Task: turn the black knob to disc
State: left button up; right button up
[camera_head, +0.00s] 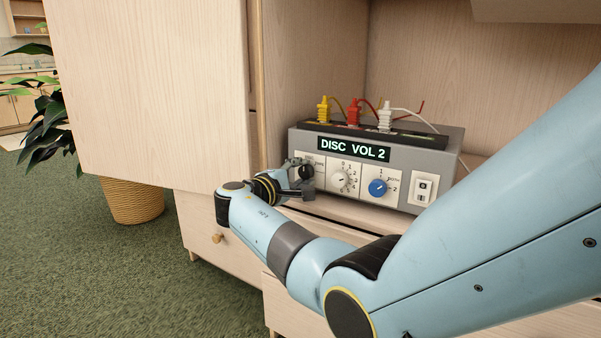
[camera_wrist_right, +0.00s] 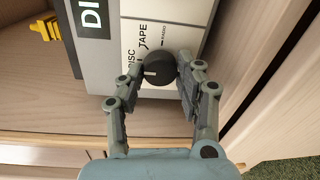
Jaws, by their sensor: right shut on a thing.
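The grey control box (camera_head: 440,153) sits on a shelf in the cabinet, and its display (camera_head: 353,149) reads "DISC VOL 2". The black knob (camera_wrist_right: 158,69) is on the white panel at the left end of its front, with DISC, TAPE and RADIO printed around it. In the wrist view its white mark points left, toward the DISC label. My right gripper (camera_head: 301,178) is at this knob, with its two fingers closed on either side of it; it also shows in the wrist view (camera_wrist_right: 164,79). In the head view the gripper hides much of the knob. My left gripper is not in view.
A white numbered knob (camera_head: 341,180), a blue knob (camera_head: 377,188) and a switch (camera_head: 423,188) are to the right. Yellow (camera_head: 323,111), red (camera_head: 353,113) and white (camera_head: 385,117) plugs stand on top. An open cabinet door (camera_head: 150,90) is at left, beside a potted plant (camera_head: 135,203).

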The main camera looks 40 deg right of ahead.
dwell(0.5)
jog(key=o, duration=1.1)
jog(key=shift+a, duration=0.1)
jog(key=shift+o, duration=0.2)
jog(key=shift+a, duration=0.1)
jog(key=v, duration=0.7)
jog(key=shift+a, duration=0.15)
